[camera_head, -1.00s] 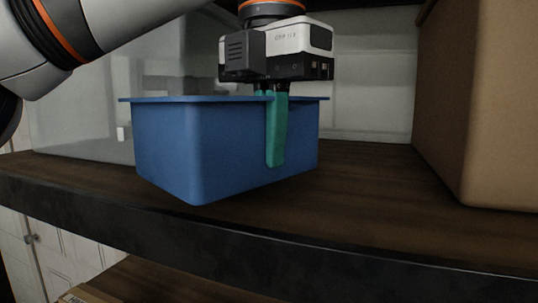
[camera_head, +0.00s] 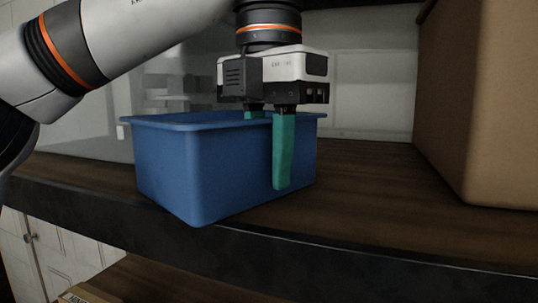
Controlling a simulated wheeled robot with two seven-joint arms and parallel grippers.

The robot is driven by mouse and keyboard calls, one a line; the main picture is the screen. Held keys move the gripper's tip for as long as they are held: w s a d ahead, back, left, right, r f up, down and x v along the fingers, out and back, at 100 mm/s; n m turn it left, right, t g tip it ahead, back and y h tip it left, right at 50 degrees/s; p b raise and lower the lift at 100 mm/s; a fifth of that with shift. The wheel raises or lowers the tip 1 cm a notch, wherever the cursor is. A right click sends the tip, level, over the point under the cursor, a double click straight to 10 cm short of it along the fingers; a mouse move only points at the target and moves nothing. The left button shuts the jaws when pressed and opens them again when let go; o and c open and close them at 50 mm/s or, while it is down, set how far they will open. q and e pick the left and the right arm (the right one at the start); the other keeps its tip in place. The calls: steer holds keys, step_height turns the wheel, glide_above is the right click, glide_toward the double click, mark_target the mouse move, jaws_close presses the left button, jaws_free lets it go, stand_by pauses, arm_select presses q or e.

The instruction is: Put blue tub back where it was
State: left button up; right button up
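The blue tub (camera_head: 225,170) stands upright on the dark wooden shelf (camera_head: 370,190), its near bottom corner at the shelf's front edge. My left gripper (camera_head: 268,145) is above the tub's right wall, pointing down. Its green fingers are spread apart astride the rim: one hangs outside the wall, and the other is inside the tub with its tip hidden. The outer finger looks clear of the wall. My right gripper is not in view.
A large brown box (camera_head: 480,110) stands on the shelf at the right, with bare shelf between it and the tub. A translucent panel or container (camera_head: 90,110) is behind the tub at the left. A lower shelf (camera_head: 150,280) shows beneath.

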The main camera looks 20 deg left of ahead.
arm_select(q)
steer(key=shift+s+d+r, duration=0.1)
steer(key=shift+r, duration=3.75)
